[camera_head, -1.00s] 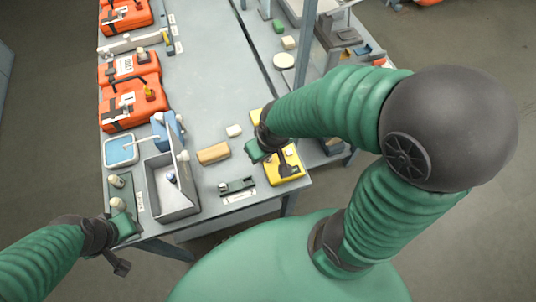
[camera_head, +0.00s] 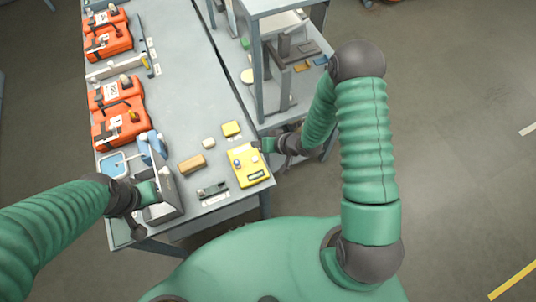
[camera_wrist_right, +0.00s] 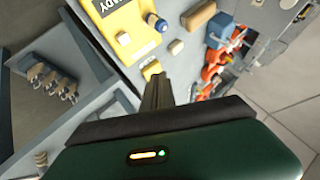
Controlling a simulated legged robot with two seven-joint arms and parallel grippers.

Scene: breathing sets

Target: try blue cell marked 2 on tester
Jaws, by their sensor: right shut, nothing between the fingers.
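The tester (camera_head: 250,178) is a yellow box on the table's near right corner; its label, ending in "ADY", shows in the right wrist view (camera_wrist_right: 123,42). A small blue-and-white cell (camera_head: 237,162) stands on the tester and also shows in the right wrist view (camera_wrist_right: 161,25); I cannot read a number on it. My right gripper (camera_head: 266,146) is shut and empty, just off the tester's right side; its fingers (camera_wrist_right: 155,90) reach up the wrist view. My left gripper (camera_head: 150,192) hangs over the grey bin (camera_head: 172,212), hiding much of it; its jaws are unclear.
A yellow block (camera_head: 231,129), a pale block (camera_head: 208,143) and a tan block (camera_head: 192,165) lie near the tester. Orange cases (camera_head: 118,112) line the left side. A blue-rimmed tray (camera_head: 112,166) is beside the bin.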

